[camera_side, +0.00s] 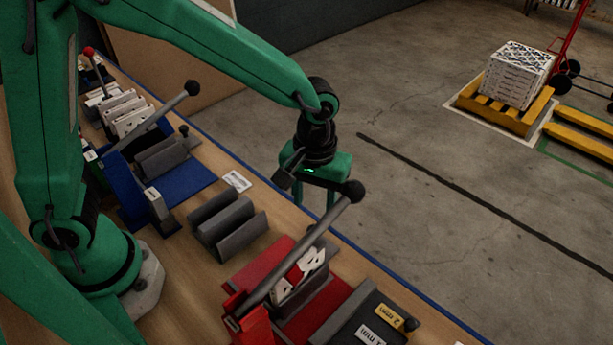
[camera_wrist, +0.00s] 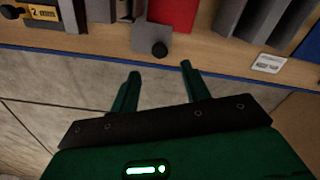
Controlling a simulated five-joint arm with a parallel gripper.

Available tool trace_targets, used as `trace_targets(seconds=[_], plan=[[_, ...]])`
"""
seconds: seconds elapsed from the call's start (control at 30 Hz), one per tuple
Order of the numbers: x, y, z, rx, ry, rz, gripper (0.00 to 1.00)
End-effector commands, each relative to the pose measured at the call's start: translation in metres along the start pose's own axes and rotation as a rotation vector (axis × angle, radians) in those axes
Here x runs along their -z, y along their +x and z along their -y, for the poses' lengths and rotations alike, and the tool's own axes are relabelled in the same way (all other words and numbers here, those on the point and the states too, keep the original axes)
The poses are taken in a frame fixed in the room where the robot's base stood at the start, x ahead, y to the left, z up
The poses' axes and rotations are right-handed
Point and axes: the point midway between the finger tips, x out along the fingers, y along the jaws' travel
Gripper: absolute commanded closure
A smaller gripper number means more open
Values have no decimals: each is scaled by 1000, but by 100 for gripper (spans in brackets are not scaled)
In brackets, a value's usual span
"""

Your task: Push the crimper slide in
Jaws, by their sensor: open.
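The red crimper (camera_side: 262,262) stands at the table's front right in the side view. Its grey lever (camera_side: 300,250) slants up to a black ball knob (camera_side: 353,191), which also shows in the wrist view (camera_wrist: 159,49). White and red pieces sit among its plates. A dark block (camera_side: 378,322) with yellow "2 mm" and white "4 mm" labels and a small black knob lies at its right; it may be the slide. The wrist view shows the yellow label (camera_wrist: 42,13) at upper left. My gripper (camera_side: 318,200) is open and empty, fingers down, behind the lever knob near the table edge.
A grey slotted rack (camera_side: 228,222) and a blue station (camera_side: 185,183) with its own lever stand to the left. A small white card (camera_side: 237,181) lies near the blue table edge. Bare floor lies beyond, with a loaded yellow pallet (camera_side: 500,115) far off.

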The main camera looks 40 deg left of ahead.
Motion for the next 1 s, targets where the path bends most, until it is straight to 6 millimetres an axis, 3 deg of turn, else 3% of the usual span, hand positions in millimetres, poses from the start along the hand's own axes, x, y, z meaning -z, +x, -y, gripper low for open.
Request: trace_targets(seconds=[0.37,1.0], plan=[[0,8,-1,3,-1,2,53],[0,73,0,2,0,2,53]])
